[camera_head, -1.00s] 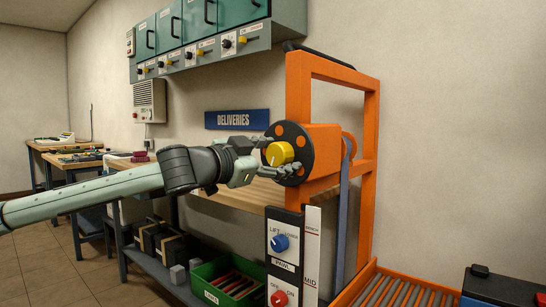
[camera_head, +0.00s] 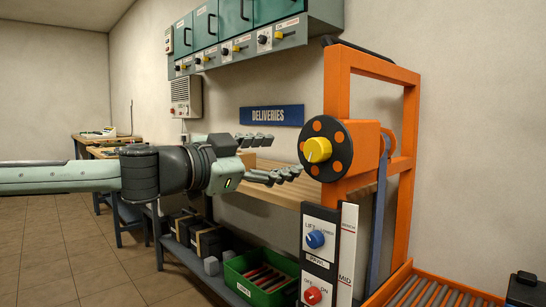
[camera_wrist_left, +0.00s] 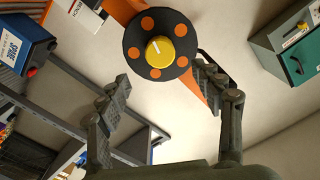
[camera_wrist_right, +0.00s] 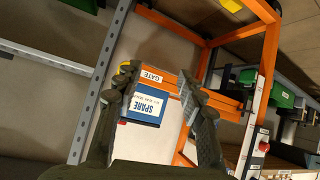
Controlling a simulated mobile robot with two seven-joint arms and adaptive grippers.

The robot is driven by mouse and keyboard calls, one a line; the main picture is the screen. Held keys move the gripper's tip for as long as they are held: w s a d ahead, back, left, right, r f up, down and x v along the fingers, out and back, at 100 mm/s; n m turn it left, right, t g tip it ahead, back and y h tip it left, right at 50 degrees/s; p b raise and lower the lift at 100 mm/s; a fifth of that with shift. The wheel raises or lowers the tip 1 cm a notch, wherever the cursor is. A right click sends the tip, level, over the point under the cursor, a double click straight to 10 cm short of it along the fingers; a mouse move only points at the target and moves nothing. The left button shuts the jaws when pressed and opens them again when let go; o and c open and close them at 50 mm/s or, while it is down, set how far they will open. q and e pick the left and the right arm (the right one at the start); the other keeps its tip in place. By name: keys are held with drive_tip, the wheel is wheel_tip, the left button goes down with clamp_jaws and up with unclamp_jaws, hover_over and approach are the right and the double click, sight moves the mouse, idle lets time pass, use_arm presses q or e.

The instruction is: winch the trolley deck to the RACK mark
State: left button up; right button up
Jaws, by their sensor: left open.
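The winch is a black disc with orange dots (camera_head: 335,128) and a yellow knob (camera_head: 318,149) at its centre, on an orange frame (camera_head: 338,85). My left gripper (camera_head: 273,157) is open and empty, left of the knob and apart from it. In the left wrist view, the knob (camera_wrist_left: 159,50) lies beyond the open fingers (camera_wrist_left: 163,82). A control panel (camera_head: 318,265) has a blue LIFT/LOWER knob (camera_head: 315,239) and a red ON/OFF knob (camera_head: 312,295). The scale strip (camera_head: 347,255) beside it reads MID; no RACK mark is legible. My right gripper (camera_wrist_right: 155,80) is open.
A roller deck with orange edges (camera_head: 430,295) is at the lower right. A blue SPARE box (camera_wrist_right: 147,106) shows beyond the right fingers. A wooden bench (camera_head: 275,180) and a green crate (camera_head: 258,280) stand behind and below the left gripper. Wall cabinets (camera_head: 236,20) hang above.

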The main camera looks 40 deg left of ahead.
use_arm(q)
drive_tip(key=shift+s, duration=0.35)
drive_tip(key=w+d+r+n+t+b, duration=0.15)
drive_tip(key=w+d+r+n, duration=0.35)
drive_tip(key=n, duration=0.5)
drive_tip(key=n+g+b, duration=0.2)
drive_tip(key=n+b, duration=0.3)
drive_tip(key=n, duration=2.6)
approach(312, 150)
drive_tip(key=w, duration=0.2)
drive_tip(key=shift+t, duration=0.25)
drive_tip(key=w, duration=0.2)
drive_tip(key=w+p, duration=0.1)
drive_tip(key=w, duration=0.3)
drive_tip(key=shift+d+f+p, duration=0.15)
drive_tip(key=shift+d+p, duration=0.2)
drive_tip(key=shift+w+d+f, duration=0.1)
drive_tip(key=shift+w, duration=0.5)
use_arm(e)
drive_tip(key=a+r+t+y, duration=0.3)
drive_tip(key=a+r+t, duration=0.1)
drive_tip(key=r, duration=0.5)
drive_tip(key=a+r+t+y, duration=0.3)
drive_tip(key=a+r+t, duration=0.2)
drive_tip(key=r, duration=0.5)
drive_tip(key=shift+w+a+r+t, duration=0.3)
drive_tip(key=shift+w+t, duration=0.15)
drive_tip(key=shift+t, duration=0.25)
